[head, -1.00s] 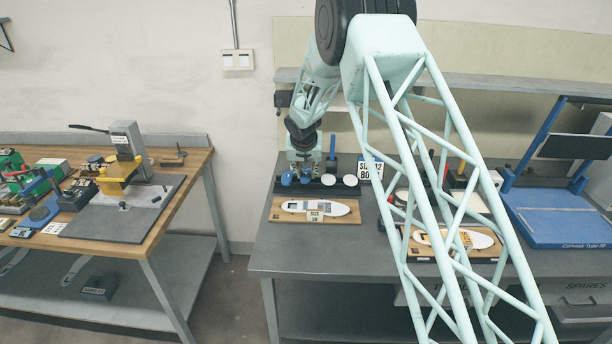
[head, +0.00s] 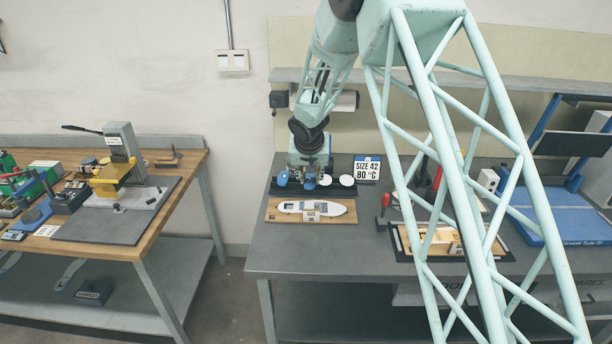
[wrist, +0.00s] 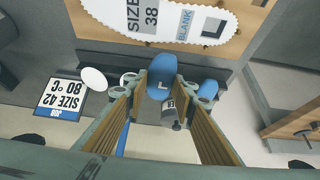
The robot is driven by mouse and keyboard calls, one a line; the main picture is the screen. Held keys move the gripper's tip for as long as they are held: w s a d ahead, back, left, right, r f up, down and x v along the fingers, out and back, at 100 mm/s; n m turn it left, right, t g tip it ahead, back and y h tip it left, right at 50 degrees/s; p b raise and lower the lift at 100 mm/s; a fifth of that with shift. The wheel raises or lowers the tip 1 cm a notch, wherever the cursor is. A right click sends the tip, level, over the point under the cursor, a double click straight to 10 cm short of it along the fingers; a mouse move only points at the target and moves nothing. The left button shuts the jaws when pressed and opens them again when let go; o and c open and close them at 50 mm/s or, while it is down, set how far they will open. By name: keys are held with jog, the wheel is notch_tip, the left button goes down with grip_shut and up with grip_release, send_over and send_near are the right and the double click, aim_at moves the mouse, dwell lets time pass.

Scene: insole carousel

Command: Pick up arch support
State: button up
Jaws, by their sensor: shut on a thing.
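A blue arch support (wrist: 160,58) marked L shows between my fingers in the wrist view. My gripper (wrist: 160,84) is shut on it, with brown pads on either side. A second blue arch support (wrist: 203,86) sits just right of the right finger. Two white arch supports (wrist: 94,78) (wrist: 129,78) lie to the left. In the head view my gripper (head: 310,181) is low at the dark rack (head: 355,191). One blue support (head: 283,179) shows left of it and white ones (head: 347,180) show right. The held piece is mostly hidden there.
A wooden board (head: 268,216) with a white insole (head: 330,208) and size label lies in front of the rack. A "SIZE 42 80 °C" sign (head: 367,168) stands to its right. A grey-dark bottle-like object (wrist: 170,112) shows between my fingers.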

jog(key=s+d+b, duration=0.2)
jog(key=s+d, duration=0.1)
jog(key=s, duration=0.3)
jog(key=shift+s+r+b, duration=0.3)
jog(key=shift+s+r, duration=0.05)
jog(key=shift+s, duration=0.05)
jog(key=shift+d, duration=0.15)
jog(key=shift+d, duration=0.1)
dwell(0.4)
